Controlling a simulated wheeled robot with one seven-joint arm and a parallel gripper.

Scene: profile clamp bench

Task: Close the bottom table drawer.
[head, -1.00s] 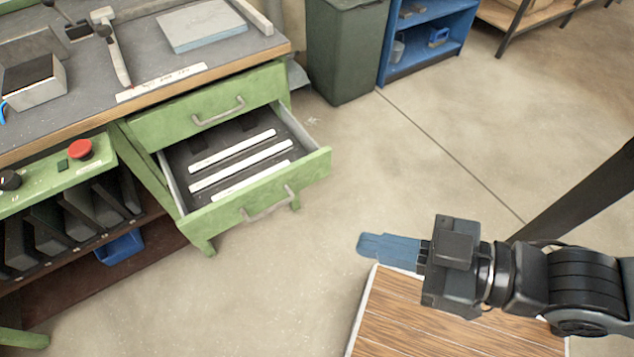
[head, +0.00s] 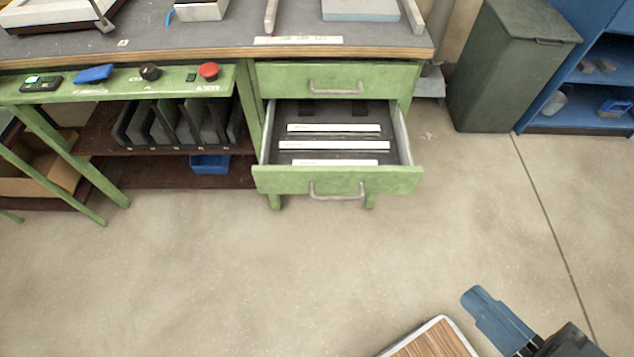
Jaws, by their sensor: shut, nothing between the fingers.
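The bottom drawer (head: 272,182) of the green table is pulled well out, with a green front and a grey bar handle (head: 337,190). White-labelled dividers or strips lie inside it. The top drawer (head: 390,78) above it is shut. My gripper (head: 478,303) is at the lower right of the head view, with blue fingers together and nothing between them. It is apart from the drawer, in front and to the right of it, with bare floor between. The rest of my arm is mostly cut off by the frame.
A dark green bin (head: 500,85) and a blue shelf (head: 560,122) stand right of the table. A green control panel (head: 120,90) with a red button (head: 208,70) is left of the drawers. The concrete floor (head: 230,270) in front is clear.

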